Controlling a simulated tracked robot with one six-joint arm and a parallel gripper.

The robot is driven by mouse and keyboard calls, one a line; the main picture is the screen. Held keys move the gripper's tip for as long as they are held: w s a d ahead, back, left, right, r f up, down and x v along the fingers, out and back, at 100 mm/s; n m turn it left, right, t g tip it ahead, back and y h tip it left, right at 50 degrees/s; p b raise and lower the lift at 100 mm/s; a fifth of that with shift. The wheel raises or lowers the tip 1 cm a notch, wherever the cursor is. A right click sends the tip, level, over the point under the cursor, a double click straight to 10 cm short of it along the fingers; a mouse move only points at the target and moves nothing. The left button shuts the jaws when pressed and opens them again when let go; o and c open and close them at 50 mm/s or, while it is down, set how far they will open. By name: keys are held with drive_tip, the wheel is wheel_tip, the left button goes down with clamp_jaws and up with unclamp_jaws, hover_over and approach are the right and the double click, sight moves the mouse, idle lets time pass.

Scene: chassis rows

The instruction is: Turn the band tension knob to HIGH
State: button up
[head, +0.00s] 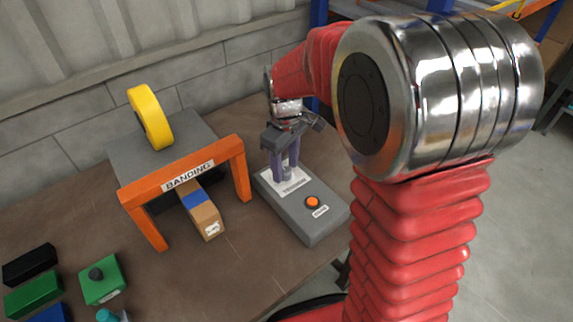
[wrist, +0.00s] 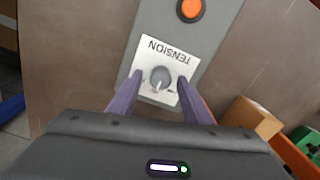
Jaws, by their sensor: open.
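The tension knob (wrist: 160,77) is a round grey dial with a light pointer mark, on a white plate (wrist: 179,48) lettered TENSION. In the wrist view the plate reads upside down and the pointer aims toward the lower edge of the picture. The plate is on a grey control box (head: 322,222) on the bench. My gripper (wrist: 156,88) is open above the plate, with one purple finger on each side of the knob. I cannot tell whether the fingers touch it. In the head view my gripper (head: 285,172) points down and hides most of the knob. The setting words are not readable.
An orange button (head: 312,202) is on the same box. The orange BANDING arch (head: 240,168) stands close on the left, with a cardboard box (head: 207,219) under it and a yellow roll (head: 150,117) above. Green and black blocks lie at the lower left.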

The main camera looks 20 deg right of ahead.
drive_tip(key=shift+c, duration=0.2)
drive_tip(key=shift+d, duration=0.1)
drive_tip(key=c, duration=1)
drive_tip(key=shift+m, duration=0.4)
drive_tip(key=m, duration=0.9)
drive_tip(key=shift+w, duration=0.1)
drive_tip(key=o, duration=1)
